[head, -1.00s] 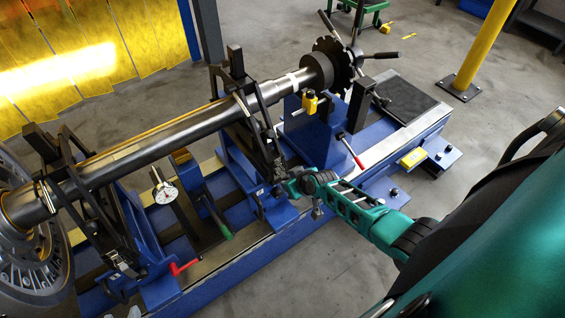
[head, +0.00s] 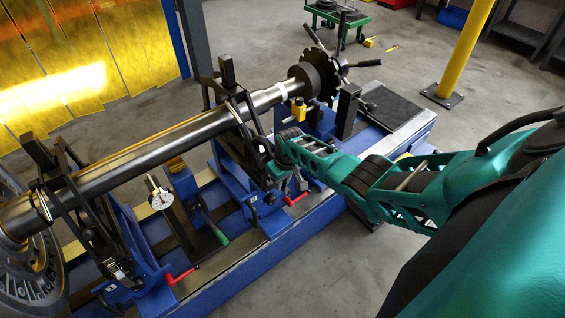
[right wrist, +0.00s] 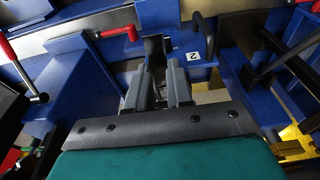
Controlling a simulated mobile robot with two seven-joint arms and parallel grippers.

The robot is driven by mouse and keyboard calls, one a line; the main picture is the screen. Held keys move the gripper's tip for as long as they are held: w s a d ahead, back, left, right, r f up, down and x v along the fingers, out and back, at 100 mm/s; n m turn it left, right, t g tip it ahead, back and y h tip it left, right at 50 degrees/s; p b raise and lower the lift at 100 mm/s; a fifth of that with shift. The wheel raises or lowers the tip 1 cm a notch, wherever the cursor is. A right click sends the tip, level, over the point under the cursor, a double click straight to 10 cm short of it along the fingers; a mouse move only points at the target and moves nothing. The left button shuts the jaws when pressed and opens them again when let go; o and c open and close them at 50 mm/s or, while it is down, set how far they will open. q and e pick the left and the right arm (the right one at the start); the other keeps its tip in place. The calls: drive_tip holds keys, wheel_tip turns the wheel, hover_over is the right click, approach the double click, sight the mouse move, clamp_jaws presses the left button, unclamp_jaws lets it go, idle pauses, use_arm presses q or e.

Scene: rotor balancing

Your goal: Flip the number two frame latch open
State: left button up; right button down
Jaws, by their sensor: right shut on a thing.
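The number two frame (head: 262,187) is the blue stand with a black upper cradle around the shaft, right of the other similar frame in the head view. A white label with a "2" (right wrist: 192,57) shows on its blue face in the right wrist view. My right gripper (right wrist: 158,88) is at this face, just left of the label. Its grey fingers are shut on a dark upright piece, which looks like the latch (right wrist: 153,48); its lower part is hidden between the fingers. In the head view, my right gripper (head: 288,182) is mostly hidden by its wrist. My left gripper is out of view.
A red-handled lever (head: 295,200) sticks out close to my right gripper. The long steel shaft (head: 160,145) runs above the blue base. The front floor is clear.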

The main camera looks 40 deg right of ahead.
idle(0.5)
drive_tip(key=c, duration=1)
unclamp_jaws()
drive_tip(key=shift+r, duration=0.15)
wheel_tip(320, 180, up, 8)
drive_tip(key=s+p, duration=0.1)
drive_tip(key=p, duration=0.4)
wheel_tip(320, 180, up, 4)
drive_tip(key=r, duration=0.1)
hover_over(284, 187)
drive_tip(key=shift+s+f, duration=0.25)
drive_tip(key=shift+s, duration=0.15)
